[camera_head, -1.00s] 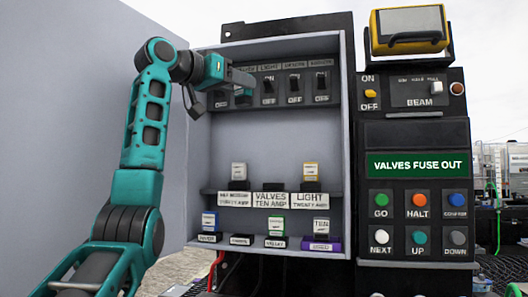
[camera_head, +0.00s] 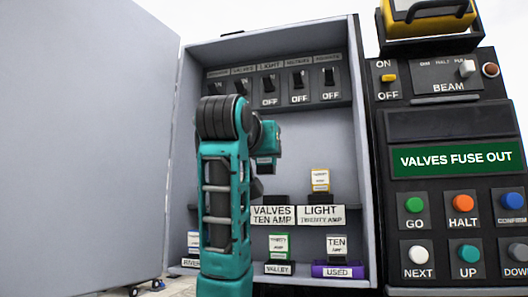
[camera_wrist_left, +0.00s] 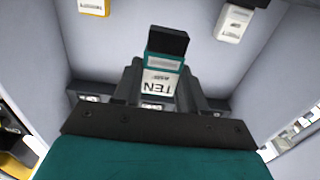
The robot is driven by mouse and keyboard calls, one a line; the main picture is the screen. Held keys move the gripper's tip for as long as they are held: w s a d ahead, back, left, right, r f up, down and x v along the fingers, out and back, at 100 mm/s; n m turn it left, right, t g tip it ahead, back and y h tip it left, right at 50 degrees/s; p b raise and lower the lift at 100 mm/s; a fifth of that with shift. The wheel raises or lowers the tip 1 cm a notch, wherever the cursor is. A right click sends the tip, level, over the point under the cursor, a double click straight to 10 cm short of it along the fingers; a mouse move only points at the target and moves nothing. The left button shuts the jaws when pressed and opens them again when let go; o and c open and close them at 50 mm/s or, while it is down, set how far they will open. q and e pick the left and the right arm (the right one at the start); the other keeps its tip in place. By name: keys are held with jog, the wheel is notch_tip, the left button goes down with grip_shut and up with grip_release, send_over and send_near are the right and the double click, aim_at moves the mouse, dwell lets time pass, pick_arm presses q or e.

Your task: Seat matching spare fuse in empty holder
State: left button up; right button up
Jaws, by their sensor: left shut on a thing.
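My left gripper (camera_wrist_left: 160,85) is shut on a fuse (camera_wrist_left: 158,80) with a TEN label, a teal band and a black end, in the left wrist view. In the head view, the gripper (camera_head: 265,163) is inside the cabinet, above the holder labelled VALVES TEN AMP (camera_head: 272,214). No fuse shows in that holder, though my arm partly covers the area. The neighbouring LIGHT TWENTY AMP holder (camera_head: 320,215) bears a yellow-topped fuse (camera_head: 320,180). The fuse tip's exact gap to the holder cannot be judged. My right gripper is out of view.
Switches (camera_head: 298,80) line the top. The panel display (camera_head: 456,159) reads VALVES FUSE OUT. Cabinet walls flank my arm.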

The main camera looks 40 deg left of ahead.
pick_arm(q)
jog(key=shift+x, duration=1.6)
jog(key=p, duration=0.3)
send_over(276, 200)
jog(key=shift+a, duration=0.25)
notch_tip(276, 200, down, 3)
jog(key=shift+r+b, duration=0.15)
jog(key=shift+b, duration=1.1)
jog(key=shift+f, duration=0.25)
jog(key=shift+f+b, duration=0.45)
jog(key=shift+b, duration=0.1)
jog(key=shift+f, duration=0.25)
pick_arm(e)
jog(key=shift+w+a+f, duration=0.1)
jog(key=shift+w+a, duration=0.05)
